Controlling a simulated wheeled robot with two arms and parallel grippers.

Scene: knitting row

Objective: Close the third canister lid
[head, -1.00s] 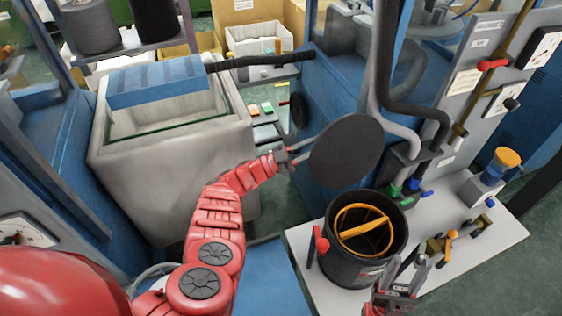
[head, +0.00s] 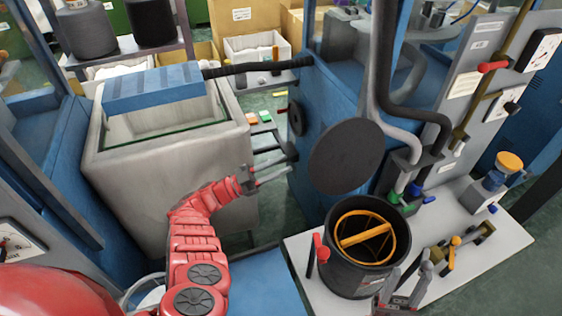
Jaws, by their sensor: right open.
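A black canister (head: 352,277) stands upright on the light bench, its mouth open and an orange ring with a crossbar (head: 368,233) showing inside. Its round dark lid (head: 346,156) is raised, standing tilted behind the mouth. The hinge is not clear. My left gripper (head: 282,174) is left of the lid, apart from it, with two separated fingers and nothing between them. My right gripper (head: 410,274) is low at the canister's right side, fingers apart and empty; its arm is mostly out of view. I see no other canister that I can identify.
The light bench (head: 497,250) also holds brass fittings (head: 455,248) and an orange-capped device (head: 500,175) to the right. Grey hoses (head: 385,90) hang behind the canister. A red-handled lever (head: 319,248) is at the canister's left.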

